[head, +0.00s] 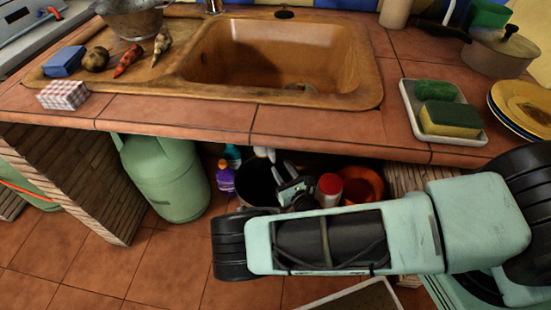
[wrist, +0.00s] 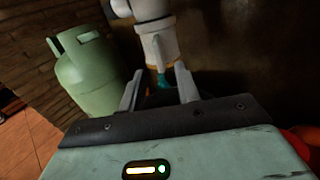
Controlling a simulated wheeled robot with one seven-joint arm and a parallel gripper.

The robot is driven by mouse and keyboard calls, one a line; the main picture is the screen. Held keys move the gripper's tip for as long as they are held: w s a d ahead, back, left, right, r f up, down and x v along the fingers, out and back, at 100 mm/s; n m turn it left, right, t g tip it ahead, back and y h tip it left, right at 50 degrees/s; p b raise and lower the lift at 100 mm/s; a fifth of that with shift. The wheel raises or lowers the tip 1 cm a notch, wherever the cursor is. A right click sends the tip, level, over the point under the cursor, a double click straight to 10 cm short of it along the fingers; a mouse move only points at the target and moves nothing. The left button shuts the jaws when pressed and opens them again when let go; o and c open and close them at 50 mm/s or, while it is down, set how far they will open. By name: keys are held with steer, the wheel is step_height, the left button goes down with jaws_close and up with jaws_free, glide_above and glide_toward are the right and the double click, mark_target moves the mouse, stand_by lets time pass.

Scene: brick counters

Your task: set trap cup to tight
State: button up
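The trap cup (wrist: 159,44) is a pale grey-white cylinder under the sink, below a whiter pipe piece (wrist: 150,9) in the wrist view. In the head view a small white part of the drain (head: 265,153) shows just below the counter edge; the rest is hidden. My gripper (wrist: 160,68) is open, one finger to each side of the cup's lower end in the wrist view. I cannot tell whether the fingers touch it. In the head view my gripper (head: 291,188) is under the counter, partly hidden by my arm.
A green gas cylinder (head: 165,178) stands left of the drain, also in the wrist view (wrist: 88,72). A purple bottle (head: 225,178), dark bucket (head: 254,184), red-topped container (head: 329,188) and orange bowl (head: 369,185) crowd the space below the brown sink (head: 275,55). The counter (head: 320,125) overhangs.

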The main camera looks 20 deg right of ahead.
steer(key=s+d, duration=0.1)
steer(key=s, duration=0.9)
steer(key=shift+d+p, duration=0.3)
steer(key=shift+p, duration=0.05)
